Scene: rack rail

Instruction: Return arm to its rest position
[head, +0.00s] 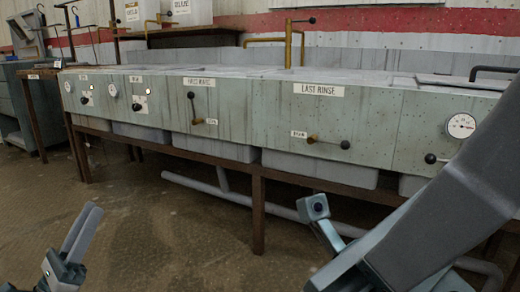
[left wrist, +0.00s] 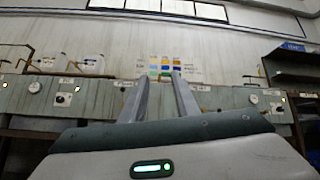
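My left gripper (head: 84,226) is at the lower left of the head view, its fingers pointing up, over the floor and in front of the bench. The left wrist view shows its two fingers (left wrist: 161,76) apart with nothing between them, so it is open and empty. My right arm (head: 440,200) comes in large from the right edge, in front of the bench's right end. A small blue-grey end part (head: 318,212) shows beside it; I cannot tell whether its fingers are open or shut.
A long grey-green sink bench (head: 225,115) with levers, gauges and a "LAST RINSE" label (head: 319,89) spans the view on a rusty frame. Grey pipes (head: 225,192) run low beneath it. White containers (head: 187,10) stand on a shelf behind. The floor (head: 150,225) at left is clear.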

